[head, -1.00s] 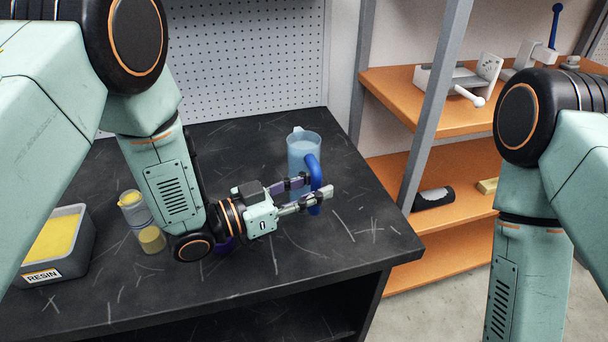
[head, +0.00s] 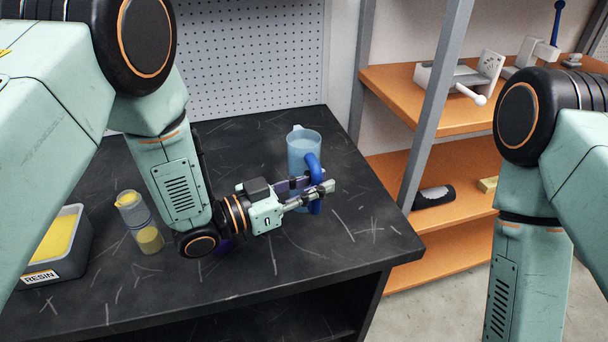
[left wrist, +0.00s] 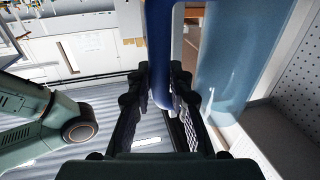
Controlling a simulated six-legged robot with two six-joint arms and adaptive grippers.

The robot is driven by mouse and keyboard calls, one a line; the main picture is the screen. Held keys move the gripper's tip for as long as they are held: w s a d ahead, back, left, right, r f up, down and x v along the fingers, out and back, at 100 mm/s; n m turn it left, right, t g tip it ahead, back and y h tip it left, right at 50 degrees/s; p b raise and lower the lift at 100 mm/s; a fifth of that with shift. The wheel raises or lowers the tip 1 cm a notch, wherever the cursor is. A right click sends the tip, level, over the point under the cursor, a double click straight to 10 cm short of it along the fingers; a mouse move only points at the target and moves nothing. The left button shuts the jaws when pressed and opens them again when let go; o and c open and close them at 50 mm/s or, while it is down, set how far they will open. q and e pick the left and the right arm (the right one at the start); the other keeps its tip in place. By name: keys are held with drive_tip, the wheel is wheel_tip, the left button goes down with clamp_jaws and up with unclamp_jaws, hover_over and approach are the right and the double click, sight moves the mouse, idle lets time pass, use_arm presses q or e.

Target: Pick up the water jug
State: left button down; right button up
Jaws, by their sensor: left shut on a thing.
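The water jug (head: 303,150) is a translucent blue pitcher with a solid blue handle (head: 313,168). It is upright at the right part of the black bench. My left gripper (head: 316,192) is shut on the jug's handle, with a finger on either side of it. In the left wrist view the handle (left wrist: 158,60) is between the two fingers (left wrist: 170,95), and the jug's clear body (left wrist: 235,60) is to the right. I cannot tell whether the jug's base touches the bench. My right gripper is out of view.
A grey resin bin (head: 75,262) with yellow contents and a clear cylinder with yellow contents (head: 137,220) stand on the bench (head: 250,295) to the left. A grey post (head: 436,100) and orange shelves (head: 440,230) holding tools are to the right.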

use_arm(q)
drive_tip(key=shift+f, duration=0.1)
idle(0.3)
wheel_tip(320, 180, up, 10)
drive_tip(key=shift+f+p, duration=0.15)
drive_tip(key=shift+p, duration=0.7)
drive_tip(key=shift+w+r, duration=0.1)
drive_tip(key=shift+r, duration=0.1)
